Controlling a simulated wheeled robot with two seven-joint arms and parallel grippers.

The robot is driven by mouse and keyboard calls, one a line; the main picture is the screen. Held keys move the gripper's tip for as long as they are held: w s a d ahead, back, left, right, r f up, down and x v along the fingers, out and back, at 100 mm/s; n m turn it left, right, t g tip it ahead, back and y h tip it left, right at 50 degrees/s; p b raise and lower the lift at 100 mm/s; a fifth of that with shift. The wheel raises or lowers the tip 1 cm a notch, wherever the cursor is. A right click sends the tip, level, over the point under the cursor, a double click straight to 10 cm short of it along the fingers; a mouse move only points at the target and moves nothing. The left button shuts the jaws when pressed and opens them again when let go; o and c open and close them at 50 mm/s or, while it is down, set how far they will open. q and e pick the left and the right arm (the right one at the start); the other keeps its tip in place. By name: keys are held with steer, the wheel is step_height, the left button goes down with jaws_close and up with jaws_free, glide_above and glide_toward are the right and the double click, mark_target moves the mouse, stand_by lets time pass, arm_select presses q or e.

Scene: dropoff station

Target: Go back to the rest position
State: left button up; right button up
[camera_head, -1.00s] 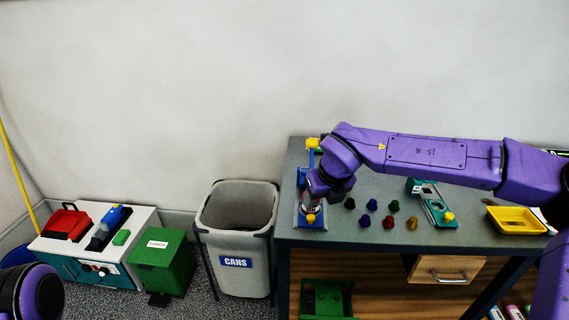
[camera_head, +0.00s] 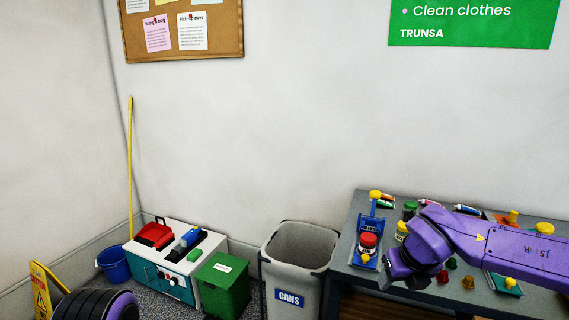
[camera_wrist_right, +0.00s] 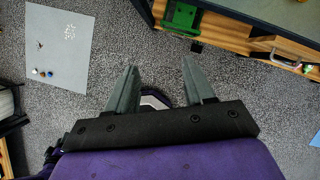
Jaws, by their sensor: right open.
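My right gripper (camera_wrist_right: 160,88) is open in the right wrist view. Its two grey fingers stand apart over the speckled floor with nothing between them. In the head view my purple right arm reaches in from the right over the workbench (camera_head: 345,262), and its wrist end is near the bench's front edge; the fingers are hidden there. Part of my left arm, dark and purple, shows at the bottom left of the head view. My left gripper is not visible.
The bench holds a blue stand (camera_head: 368,225) with a red-capped jar (camera_head: 367,243) and several small coloured pieces. Left of it are a grey CANS bin (camera_head: 292,262), a green box (camera_head: 222,282) and a white-topped cabinet (camera_head: 174,264). A yellow sign (camera_head: 42,290) stands at far left.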

steer(key=s+f+n+t+h, duration=0.1)
steer(key=s+f+n+h, duration=0.15)
steer(key=f+n, duration=0.65)
steer(key=s+f+n+t+h, duration=0.1)
steer(key=s+f+n+t, duration=0.15)
steer(key=f+n, duration=0.7)
steer(key=s+d+f+n+g, duration=0.1)
steer(key=s+d+f+n, duration=0.1)
steer(key=s+f, duration=0.3)
steer(key=s+d+f+n+g, duration=0.1)
steer(key=s+f+n, duration=0.3)
steer(key=s, duration=0.8)
steer(key=s+d+f+n+g, duration=0.2)
steer(key=s+f+n+g, duration=0.1)
steer(key=s+f, duration=0.5)
steer(key=shift+s+d+n, duration=0.35)
steer(key=shift+s+n, duration=0.2)
steer(key=shift+s, duration=0.3)
